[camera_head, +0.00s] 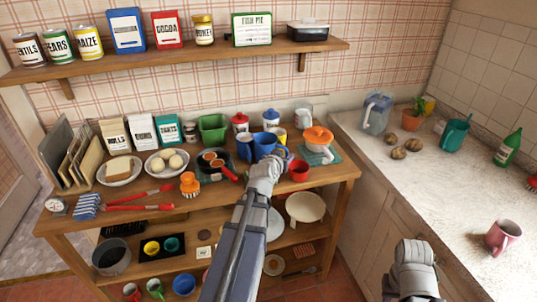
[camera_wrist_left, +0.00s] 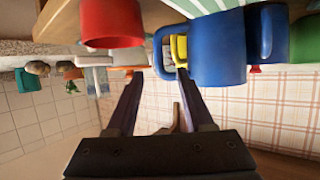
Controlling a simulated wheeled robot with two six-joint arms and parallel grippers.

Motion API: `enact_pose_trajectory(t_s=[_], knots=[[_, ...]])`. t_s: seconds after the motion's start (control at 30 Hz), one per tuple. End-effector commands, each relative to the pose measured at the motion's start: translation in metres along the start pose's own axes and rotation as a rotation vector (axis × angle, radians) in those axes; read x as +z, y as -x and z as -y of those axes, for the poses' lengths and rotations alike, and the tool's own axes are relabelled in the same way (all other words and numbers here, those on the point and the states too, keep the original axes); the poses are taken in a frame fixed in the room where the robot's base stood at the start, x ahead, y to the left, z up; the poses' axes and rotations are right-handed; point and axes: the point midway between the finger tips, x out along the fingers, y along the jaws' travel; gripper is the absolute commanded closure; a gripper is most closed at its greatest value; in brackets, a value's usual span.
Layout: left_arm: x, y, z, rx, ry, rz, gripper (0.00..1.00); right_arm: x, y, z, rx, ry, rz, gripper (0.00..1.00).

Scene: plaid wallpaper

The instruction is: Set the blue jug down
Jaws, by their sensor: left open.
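The blue jug (camera_head: 265,143) stands upright on the wooden worktop, in the middle of the head view. It shows large and upside down in the left wrist view (camera_wrist_left: 222,48), with its handle (camera_wrist_left: 160,52) toward the fingers. My left gripper (camera_head: 268,163) is at the front of the jug, close to its handle. In the left wrist view the fingers (camera_wrist_left: 160,74) are apart, with the handle near the gap between the tips. I cannot tell whether they touch it. My right gripper (camera_head: 412,262) is at the lower right, away from the jug; its fingers do not show clearly.
A red mug (camera_head: 299,170) stands close to the right of the jug, and a blue mug (camera_head: 245,150) to its left. A pan (camera_head: 214,165) is farther left. The pale counter (camera_head: 440,190) has free room.

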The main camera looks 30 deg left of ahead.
Motion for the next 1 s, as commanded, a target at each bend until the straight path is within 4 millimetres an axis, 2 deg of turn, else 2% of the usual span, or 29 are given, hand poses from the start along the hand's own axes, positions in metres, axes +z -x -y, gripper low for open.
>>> enact_pose_trajectory(t_s=[0.03, 0.27, 0.47, 0.6, 0.83, 1.0], knots=[[0.001, -0.006, 0.0, 0.001, 0.0, 0.0, 0.48, 0.0, -0.003, 0.0, 0.0, 0.0, 0.0, 0.7], [0.003, -0.013, 0.0, 0.001, 0.0, 0.001, 0.48, -0.001, -0.007, 0.001, 0.0, 0.0, 0.0, 0.7], [0.009, -0.042, 0.0, 0.001, -0.001, 0.001, 0.48, -0.002, -0.024, 0.002, 0.0, 0.0, 0.0, 0.7], [0.007, -0.057, 0.0, 0.001, 0.0, 0.001, 0.48, -0.002, -0.028, 0.003, 0.0, 0.0, 0.0, 0.7], [0.006, -0.057, -0.001, 0.001, 0.0, 0.001, 0.48, -0.002, -0.027, 0.003, 0.0, 0.0, 0.0, 0.7], [0.006, -0.057, -0.001, 0.001, 0.0, 0.001, 0.67, -0.002, -0.027, 0.003, 0.0, 0.0, 0.0, 0.7]])
